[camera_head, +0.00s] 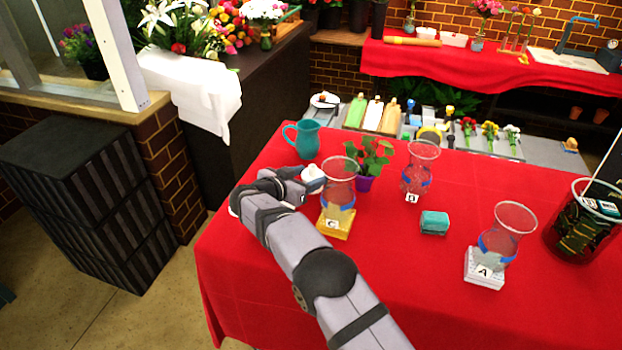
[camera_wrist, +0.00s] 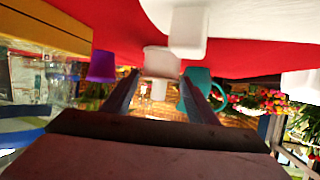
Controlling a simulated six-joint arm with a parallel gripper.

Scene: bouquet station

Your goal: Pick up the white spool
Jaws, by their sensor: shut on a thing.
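The white spool (camera_wrist: 161,63) sits between the two fingertips of my gripper (camera_wrist: 161,80) in the wrist view, and the jaws are shut on it. In the head view my gripper (camera_head: 300,184) is at the left part of the red table, with a white piece (camera_head: 313,174) at its end, left of glass vase C (camera_head: 339,190). My arm and the vase hide part of this area. I cannot tell whether the spool touches the table.
A teal pitcher (camera_head: 305,140) stands behind my gripper. A plant in a purple pot (camera_head: 365,183) is to the right. Vase C stands close by on a yellow block (camera_head: 337,223). In the wrist view another white block (camera_wrist: 188,33) is near the spool. The table's front left is clear.

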